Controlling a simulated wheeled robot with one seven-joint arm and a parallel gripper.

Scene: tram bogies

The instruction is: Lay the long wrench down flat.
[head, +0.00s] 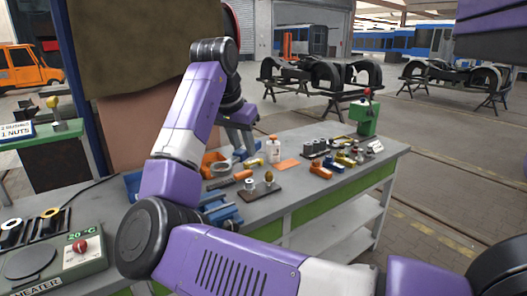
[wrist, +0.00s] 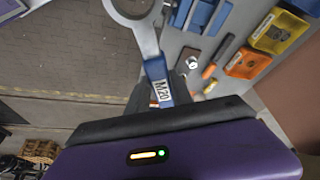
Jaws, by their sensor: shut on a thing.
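My gripper (wrist: 165,98) is shut on the long wrench (wrist: 153,48). In the wrist view the wrench runs from the jaws toward the top left. It has a grey ring end, cut by the top edge, and a blue shank marked M20 near the jaws. My gripper (head: 240,117) also shows in the head view, above the back of the grey bench (head: 318,198). The wrench's lower part is hidden by the gripper, and I cannot make the wrench out clearly in the head view.
The bench holds a white bottle (head: 273,149), a green stand (head: 366,118) and several small parts. The bench's near front is fairly clear. A heater (head: 72,262) stands at left.

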